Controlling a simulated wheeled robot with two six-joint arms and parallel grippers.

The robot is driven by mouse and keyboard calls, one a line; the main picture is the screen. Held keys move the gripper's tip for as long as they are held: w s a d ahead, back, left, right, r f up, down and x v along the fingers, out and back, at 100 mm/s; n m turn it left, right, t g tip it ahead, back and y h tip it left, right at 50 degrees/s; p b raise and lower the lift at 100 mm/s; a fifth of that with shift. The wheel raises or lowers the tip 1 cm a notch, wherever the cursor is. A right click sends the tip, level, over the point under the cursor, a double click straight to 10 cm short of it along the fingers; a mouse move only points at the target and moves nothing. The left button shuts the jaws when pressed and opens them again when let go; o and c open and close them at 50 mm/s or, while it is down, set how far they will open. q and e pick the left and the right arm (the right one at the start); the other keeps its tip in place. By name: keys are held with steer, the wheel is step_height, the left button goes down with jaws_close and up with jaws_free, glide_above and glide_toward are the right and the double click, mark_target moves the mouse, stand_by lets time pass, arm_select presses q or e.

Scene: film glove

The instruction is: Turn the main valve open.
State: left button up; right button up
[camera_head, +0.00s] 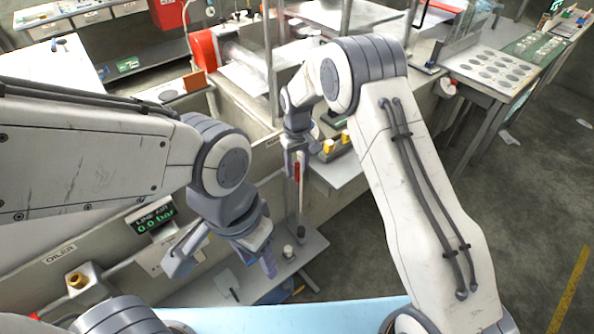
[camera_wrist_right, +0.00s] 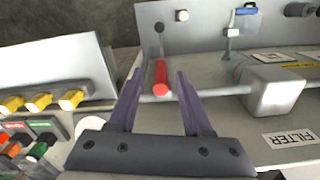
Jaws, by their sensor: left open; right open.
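A red lever handle (camera_head: 297,170) that looks like the main valve's stands at the panel near the middle of the head view. In the right wrist view, the red handle (camera_wrist_right: 160,77) appears between the two fingertips, with a gap on each side. My right gripper (camera_head: 296,158) is open and points down at it; contact or exact depth cannot be told. My left gripper (camera_head: 222,266) is open and empty, hanging near the display at lower left. The display (camera_head: 155,219) reads LINE AIR 0.0 bar.
Yellow blocks or switches (camera_wrist_right: 40,102) stand left of the right gripper. A box labelled FILTER (camera_wrist_right: 275,95) is to its right, with a blue-handled valve (camera_wrist_right: 244,12) beyond. A brass fitting (camera_head: 77,280) marked OILER is at lower left. Open floor (camera_head: 540,180) lies right.

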mark_target(297, 180)
steer(key=shift+f+p, duration=0.35)
steer(key=shift+f, duration=1.35)
jaws_close()
